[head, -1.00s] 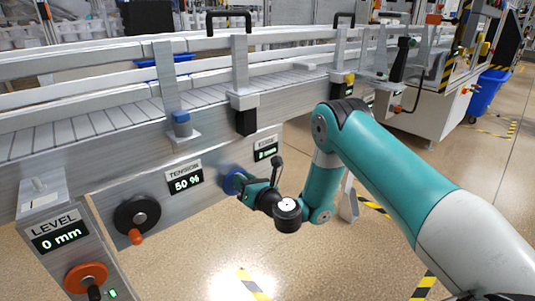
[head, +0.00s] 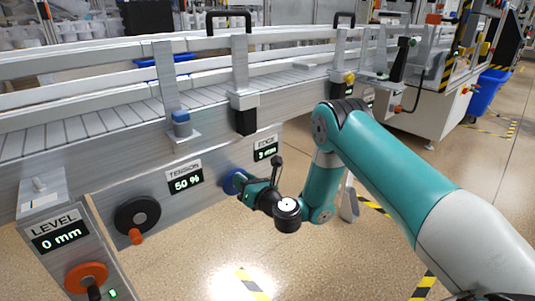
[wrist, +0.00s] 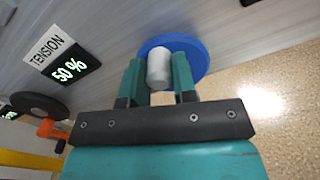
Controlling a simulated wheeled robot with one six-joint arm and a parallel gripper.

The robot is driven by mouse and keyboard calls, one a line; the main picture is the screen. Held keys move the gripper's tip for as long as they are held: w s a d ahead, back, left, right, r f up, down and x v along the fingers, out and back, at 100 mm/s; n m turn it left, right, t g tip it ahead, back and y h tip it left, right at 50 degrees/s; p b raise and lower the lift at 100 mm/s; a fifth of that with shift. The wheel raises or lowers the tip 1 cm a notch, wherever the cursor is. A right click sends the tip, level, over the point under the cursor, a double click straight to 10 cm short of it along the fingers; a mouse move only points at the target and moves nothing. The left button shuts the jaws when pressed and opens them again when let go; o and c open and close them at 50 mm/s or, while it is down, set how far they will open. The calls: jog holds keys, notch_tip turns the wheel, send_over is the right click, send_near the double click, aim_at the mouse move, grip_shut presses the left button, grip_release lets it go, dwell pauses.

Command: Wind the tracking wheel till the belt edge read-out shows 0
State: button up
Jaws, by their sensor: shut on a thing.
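The blue tracking wheel (head: 233,181) sits on the conveyor's side panel below the EDGE read-out (head: 266,153), which seems to show 3 mm in small digits. In the wrist view the blue wheel (wrist: 187,44) fills the area ahead, with a pale grey handle knob (wrist: 159,66) standing out from it. My gripper (wrist: 158,78) has its two teal fingers on either side of the knob, shut on it. In the head view my gripper (head: 243,188) reaches the wheel from the right and covers part of it.
A black wheel (head: 137,216) with an orange handle is left of it, beside the TENSION read-out (head: 185,180) at 50 %. Lower left are a LEVEL read-out (head: 60,237) at 0 mm and an orange wheel (head: 86,277). The floor below is open.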

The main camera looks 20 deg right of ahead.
jog(key=shift+f, duration=0.1)
dwell(0.4)
jog(key=n, duration=0.1)
jog(key=n+b, duration=0.1)
jog(key=b, duration=0.1)
jog(key=shift+s+a+f+n, duration=0.15)
jog(key=shift+a+f+n, duration=0.1)
jog(key=shift+a+n, duration=0.15)
jog(key=shift+s+a+r+n+b, duration=0.15)
jog(key=shift+n+b, duration=0.25)
jog(key=shift+n, duration=0.6)
jog(key=shift+a, duration=0.1)
jog(key=shift+a+f+n+b, duration=0.15)
jog(key=shift+f+n+b, duration=0.05)
jog(key=shift+n+b, duration=0.4)
jog(key=shift+a+f+n+b, duration=0.1)
jog(key=shift+f+n+b, duration=0.1)
jog(key=shift+n+b, duration=0.35)
jog(key=shift+s+a+n+b, duration=0.1)
jog(key=shift+n+b, duration=0.1)
jog(key=shift+n, duration=0.45)
jog(key=shift+s+a+n+b, duration=0.1)
jog(key=shift+n+b, duration=0.05)
jog(key=shift+n, duration=0.45)
